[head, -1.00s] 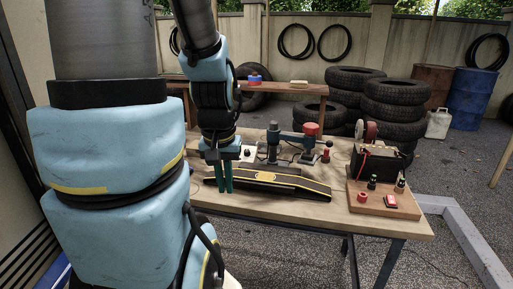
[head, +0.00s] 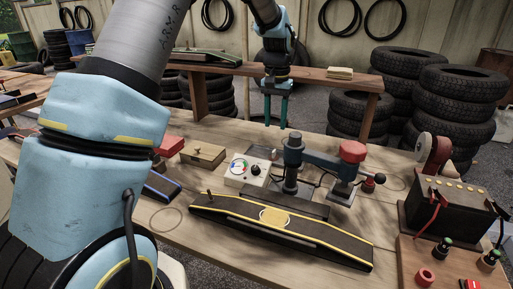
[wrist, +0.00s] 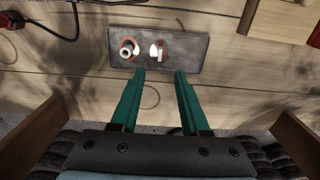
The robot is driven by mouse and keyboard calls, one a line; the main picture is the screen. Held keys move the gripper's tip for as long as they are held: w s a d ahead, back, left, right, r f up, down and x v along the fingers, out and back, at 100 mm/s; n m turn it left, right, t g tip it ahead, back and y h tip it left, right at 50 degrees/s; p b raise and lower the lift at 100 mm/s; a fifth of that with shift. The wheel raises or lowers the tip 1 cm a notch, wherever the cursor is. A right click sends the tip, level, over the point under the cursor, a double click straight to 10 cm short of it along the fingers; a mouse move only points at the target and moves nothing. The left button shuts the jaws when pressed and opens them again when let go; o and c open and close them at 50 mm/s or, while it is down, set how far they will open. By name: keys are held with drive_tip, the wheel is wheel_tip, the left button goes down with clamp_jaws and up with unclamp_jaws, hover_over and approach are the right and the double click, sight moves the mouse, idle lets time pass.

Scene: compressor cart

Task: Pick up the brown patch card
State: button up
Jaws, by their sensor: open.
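My gripper (head: 275,118) hangs fingers down at the raised shelf, behind the gauge box in the head view. It is open and empty. In the wrist view its two green fingers (wrist: 159,74) point to a dark grey tray (wrist: 185,63) on the planks. On the tray lie two small reddish-brown pieces, a left one (wrist: 123,44) and a right one (wrist: 164,45), each with a pale item on it. The fingertips overlap the tray's lower edge in that picture; the gap in depth is unclear. I cannot tell for certain which piece is the brown patch card.
On the bench are a black-and-yellow strip (head: 315,236), a clamp press (head: 291,165), a gauge box (head: 247,172), a wooden box (head: 203,154) and a battery (head: 445,206). The shelf (head: 350,82) holds a tan stack (head: 340,73). A plug with cable (wrist: 12,20) lies left.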

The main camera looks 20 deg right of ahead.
hover_over(274, 154)
drive_tip(key=w, duration=0.1)
wheel_tip(274, 154, down, 5)
drive_tip(key=shift+w+d+r+p, duration=0.1)
drive_tip(key=shift+r+p, duration=0.05)
drive_tip(key=shift+p, duration=0.2)
drive_tip(key=shift+d+f+p, duration=0.1)
drive_tip(key=shift+f+p, duration=0.75)
drive_tip(key=shift+f, duration=2.05)
drive_tip(key=shift+c, duration=0.4)
clamp_jaws()
